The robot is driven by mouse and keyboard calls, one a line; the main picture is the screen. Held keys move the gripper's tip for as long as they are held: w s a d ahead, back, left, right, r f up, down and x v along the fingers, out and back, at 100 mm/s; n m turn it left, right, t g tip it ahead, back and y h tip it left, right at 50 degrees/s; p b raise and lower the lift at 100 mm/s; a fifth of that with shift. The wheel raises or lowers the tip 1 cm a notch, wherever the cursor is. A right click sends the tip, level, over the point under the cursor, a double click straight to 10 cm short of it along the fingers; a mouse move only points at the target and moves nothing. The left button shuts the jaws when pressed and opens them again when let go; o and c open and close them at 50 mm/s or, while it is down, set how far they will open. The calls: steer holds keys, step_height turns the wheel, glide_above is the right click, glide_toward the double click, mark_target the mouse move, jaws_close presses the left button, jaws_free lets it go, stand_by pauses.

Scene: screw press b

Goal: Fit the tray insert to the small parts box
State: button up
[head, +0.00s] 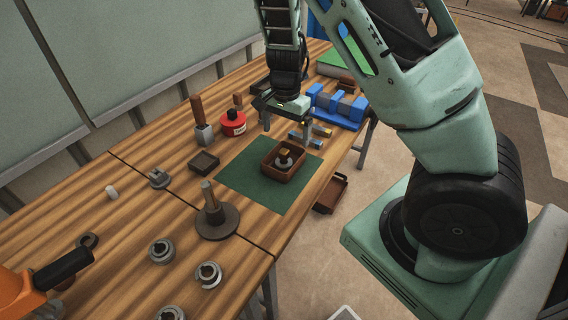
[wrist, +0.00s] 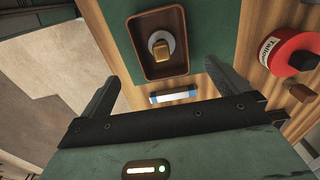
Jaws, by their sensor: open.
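A brown open-topped box (head: 270,164), which looks like the small parts box, sits on the green mat (head: 240,182). It also shows at the top of the wrist view (wrist: 134,48). Inside it is a round grey piece with a tan knob (head: 284,155), also seen in the wrist view (wrist: 161,51). A small dark shallow tray (head: 203,162) lies on the wood left of the mat; I cannot tell whether it is the tray insert. My gripper (head: 286,132) is open and empty, above the table just beyond the box. Its fingers (wrist: 162,76) are spread wide.
A red labelled container (head: 233,123) and a wooden-handled tool (head: 201,122) stand left of my gripper. Blue blocks (head: 337,106) stand to its right. A blue-and-white cylinder (wrist: 173,96) lies near the box. A grey post on a disc (head: 215,216) and several metal rings occupy the near table.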

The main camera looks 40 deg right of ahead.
mark_target(284, 150)
steer(key=f, duration=0.9)
steer(key=shift+w+a+p, duration=0.15)
steer(key=shift+a+p, duration=0.05)
steer(key=shift+p, duration=0.1)
steer(key=c, duration=0.9)
